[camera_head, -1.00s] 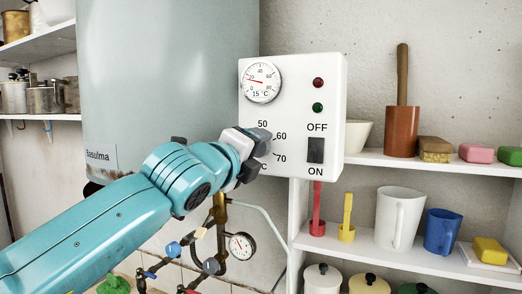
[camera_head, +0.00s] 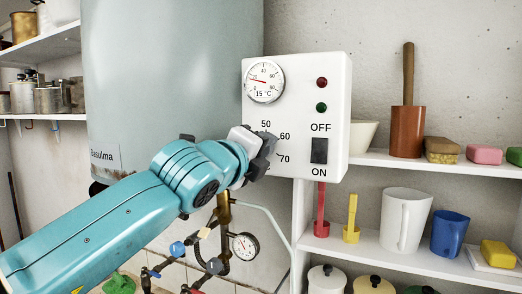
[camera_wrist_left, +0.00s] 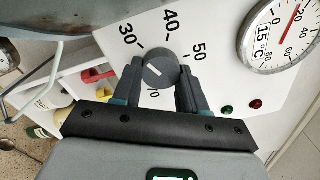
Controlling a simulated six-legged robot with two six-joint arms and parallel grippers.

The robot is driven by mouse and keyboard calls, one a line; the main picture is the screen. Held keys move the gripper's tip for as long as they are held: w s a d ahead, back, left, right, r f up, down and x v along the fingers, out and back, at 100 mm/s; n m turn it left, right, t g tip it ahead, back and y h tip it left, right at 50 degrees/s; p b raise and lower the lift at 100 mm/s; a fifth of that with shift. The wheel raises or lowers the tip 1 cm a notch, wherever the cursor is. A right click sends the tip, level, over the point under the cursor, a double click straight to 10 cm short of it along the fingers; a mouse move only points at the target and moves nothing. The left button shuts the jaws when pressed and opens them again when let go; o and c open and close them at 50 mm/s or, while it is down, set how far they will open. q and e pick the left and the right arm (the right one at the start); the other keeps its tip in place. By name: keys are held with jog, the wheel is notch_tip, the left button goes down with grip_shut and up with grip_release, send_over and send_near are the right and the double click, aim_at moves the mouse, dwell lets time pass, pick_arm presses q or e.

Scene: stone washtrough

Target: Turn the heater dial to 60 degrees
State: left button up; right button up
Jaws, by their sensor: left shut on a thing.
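The heater's white control box (camera_head: 335,75) hangs beside the tank in the head view. Its labels 50, 60 and 70 show to the right of my left gripper (camera_head: 262,157), which hides the dial there. In the left wrist view the round grey dial (camera_wrist_left: 160,70) sits between the two fingers of my left gripper (camera_wrist_left: 160,80), which is shut on it. A short white mark on the dial slants to the upper left, on the side of the 30 label; I cannot read an exact setting. My right gripper is in neither view.
Above the dial is a round thermometer (camera_head: 264,81) with a red needle. A black rocker switch (camera_head: 319,150) sits between OFF and ON, below a red lamp (camera_head: 322,83) and a green lamp (camera_head: 321,107). Pipes with a gauge (camera_head: 244,246) run below; shelves stand to the right.

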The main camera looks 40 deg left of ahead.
pick_arm(q)
jog(key=shift+s+m, duration=0.1)
jog(key=shift+m, duration=0.2)
jog(key=shift+a+r+m, duration=0.1)
jog(key=shift+a+m, duration=0.1)
jog(key=shift+m, duration=8.5)
jog(key=shift+a+m, duration=0.15)
jog(key=shift+m, duration=8.85)
jog(key=shift+f, duration=0.2)
